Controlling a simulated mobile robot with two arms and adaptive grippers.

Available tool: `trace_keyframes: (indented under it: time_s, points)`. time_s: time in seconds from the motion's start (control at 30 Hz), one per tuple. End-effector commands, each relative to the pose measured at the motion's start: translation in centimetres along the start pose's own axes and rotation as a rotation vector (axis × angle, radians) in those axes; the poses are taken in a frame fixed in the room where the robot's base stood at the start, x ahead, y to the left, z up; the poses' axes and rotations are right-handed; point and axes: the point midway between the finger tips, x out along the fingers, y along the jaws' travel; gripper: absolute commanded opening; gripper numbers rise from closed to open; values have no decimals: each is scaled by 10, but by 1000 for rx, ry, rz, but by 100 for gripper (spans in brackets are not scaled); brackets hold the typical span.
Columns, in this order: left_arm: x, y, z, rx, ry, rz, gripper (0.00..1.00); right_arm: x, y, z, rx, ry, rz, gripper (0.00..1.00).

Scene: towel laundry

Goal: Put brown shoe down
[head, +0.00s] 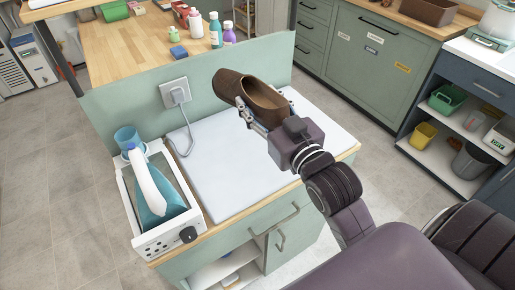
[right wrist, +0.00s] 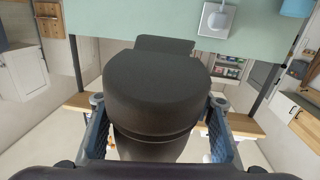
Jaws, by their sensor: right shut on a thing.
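The brown shoe (head: 228,84) is in the grip of my right gripper (head: 255,112), in the head view. The shoe is held over the white top (head: 225,165) of the green counter, with its opening facing up and its toe toward the upper left. I cannot tell the exact gap to the top. My left gripper is not in view.
A white unit with a knob (head: 165,240) holding a blue-and-white iron (head: 155,195) stands at the counter's left end, beside a blue mug (head: 130,140). A green panel with a socket (head: 175,93) backs the counter. The white top around the shoe looks clear.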

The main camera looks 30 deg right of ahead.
Motion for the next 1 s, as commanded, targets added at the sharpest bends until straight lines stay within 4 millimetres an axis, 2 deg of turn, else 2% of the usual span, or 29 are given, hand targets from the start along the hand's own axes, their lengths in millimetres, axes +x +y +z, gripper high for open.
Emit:
trace_keyframes:
  time_s: [0.03,0.17,0.27,0.4,0.5,0.73,1.0]
  points:
    - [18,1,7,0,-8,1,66,0,-1,17,0,4,0,13]
    - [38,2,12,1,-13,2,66,0,-3,38,0,5,0,13]
    - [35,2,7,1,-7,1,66,-1,-4,61,2,-6,0,13]
    - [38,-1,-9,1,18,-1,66,-1,-6,95,1,-3,0,13]
    - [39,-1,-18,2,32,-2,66,-1,-8,113,1,0,0,13]
    - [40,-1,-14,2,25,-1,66,0,-9,132,0,3,0,13]
    - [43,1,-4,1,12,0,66,0,-11,168,0,3,0,13]
